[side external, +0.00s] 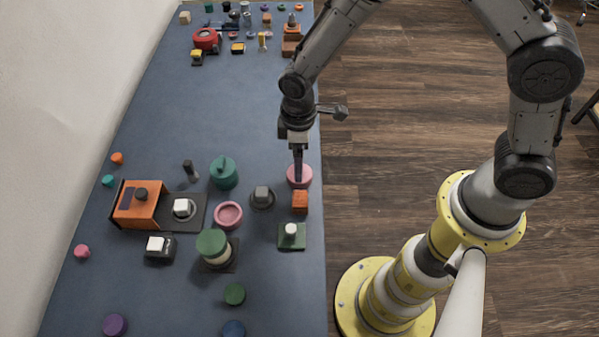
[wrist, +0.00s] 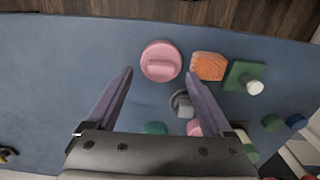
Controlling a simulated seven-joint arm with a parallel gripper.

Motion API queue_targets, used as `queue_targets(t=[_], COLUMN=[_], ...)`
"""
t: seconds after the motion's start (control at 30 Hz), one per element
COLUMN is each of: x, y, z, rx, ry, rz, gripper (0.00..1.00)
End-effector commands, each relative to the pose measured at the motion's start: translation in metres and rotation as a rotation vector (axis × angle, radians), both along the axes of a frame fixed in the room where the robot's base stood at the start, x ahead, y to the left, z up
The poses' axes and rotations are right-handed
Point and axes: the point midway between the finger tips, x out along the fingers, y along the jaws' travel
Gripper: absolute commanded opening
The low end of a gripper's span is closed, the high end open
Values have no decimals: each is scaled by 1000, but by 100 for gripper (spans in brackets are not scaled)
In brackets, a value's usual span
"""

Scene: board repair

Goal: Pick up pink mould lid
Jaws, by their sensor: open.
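The pink mould lid (wrist: 160,54) is a round disc with a raised bar handle on top, lying on the blue table. In the side view the lid (side external: 303,178) is near the table's right edge, partly hidden behind my gripper. My gripper (side external: 298,181) points down at the lid in that view. In the wrist view my gripper (wrist: 158,72) is open and empty, its two purple-grey fingers spread apart, with the lid ahead between and beyond the fingertips. Whether a finger touches the lid cannot be told.
An orange block (wrist: 208,66) sits close to the lid, with a green plate with a white knob (wrist: 254,87) beyond it. A grey round part (side external: 262,197), a pink ring (side external: 228,215) and a teal pot (side external: 224,172) stand to the left. The table behind the lid is clear.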

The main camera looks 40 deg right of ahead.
Motion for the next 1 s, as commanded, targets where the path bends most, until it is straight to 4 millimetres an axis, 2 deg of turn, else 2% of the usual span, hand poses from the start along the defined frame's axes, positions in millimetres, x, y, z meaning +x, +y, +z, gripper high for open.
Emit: queue_targets(t=[0.2, 0.3, 0.6, 0.93, 1.0], x=[-4, -3, -3, -3, -2], y=[-1, -1, 0, 0, 0], z=[-33, -42, -46, -45, -45], rx=[-3, -1, 0, 0, -1], ry=[6, 4, 1, 1, 1], rz=[0, 0, 0, 0, 0], gripper=[85, 85, 85, 26, 22])
